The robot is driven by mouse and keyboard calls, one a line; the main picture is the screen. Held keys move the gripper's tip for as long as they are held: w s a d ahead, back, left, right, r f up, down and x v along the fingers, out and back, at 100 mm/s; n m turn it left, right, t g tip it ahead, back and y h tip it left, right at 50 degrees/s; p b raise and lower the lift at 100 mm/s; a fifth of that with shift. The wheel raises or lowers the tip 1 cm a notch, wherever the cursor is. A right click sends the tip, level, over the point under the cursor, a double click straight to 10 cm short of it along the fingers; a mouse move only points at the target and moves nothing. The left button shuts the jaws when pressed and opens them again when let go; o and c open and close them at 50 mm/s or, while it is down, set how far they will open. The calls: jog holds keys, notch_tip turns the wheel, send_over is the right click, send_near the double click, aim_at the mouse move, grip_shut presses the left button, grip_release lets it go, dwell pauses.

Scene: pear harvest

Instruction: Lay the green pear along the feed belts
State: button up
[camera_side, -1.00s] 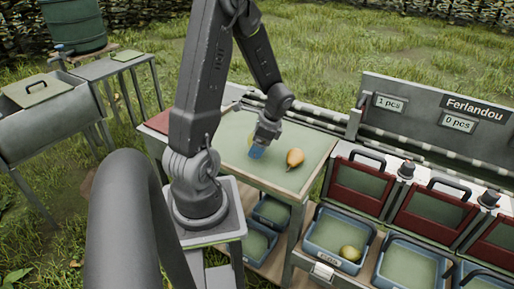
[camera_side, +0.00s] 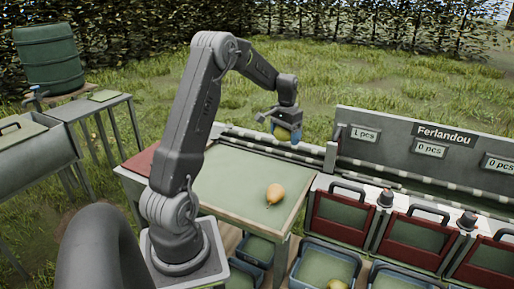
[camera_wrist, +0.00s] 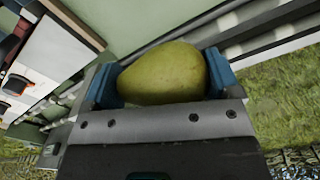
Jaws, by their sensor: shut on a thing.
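A green pear (camera_wrist: 163,73) lies crosswise between the two blue jaw pads of my gripper (camera_wrist: 163,80) in the wrist view. Both pads touch its ends. In the side view my gripper (camera_side: 287,132) is raised at the far edge of the green table, close to the feed belts (camera_side: 300,155); the pear is mostly hidden there. In the wrist view the belts (camera_wrist: 262,38) show as dark strips with pale rollers, behind and to the right of the pear.
A yellow-orange pear (camera_side: 275,194) lies on the green table (camera_side: 235,180). Red-fronted bins (camera_side: 336,208) stand at the right, below a sign board (camera_side: 400,138) with count displays. A blue crate (camera_side: 310,268) below holds a pear (camera_side: 338,285). Most of the table is clear.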

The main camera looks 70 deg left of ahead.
jog(key=w+a+n+t+y, duration=0.2)
jog(key=w+a+n, duration=0.15)
jog(key=w, duration=0.65)
notch_tip(320, 180, down, 9)
jog(key=shift+d+r+n, duration=0.15)
jog(key=shift+d+n, duration=0.1)
jog(key=shift+n, duration=0.2)
jog(key=o, duration=0.8)
jog(key=shift+s, duration=0.1)
jog(key=shift+o, duration=0.2)
jog(key=v, duration=1.3)
jog(key=shift+r, duration=0.4)
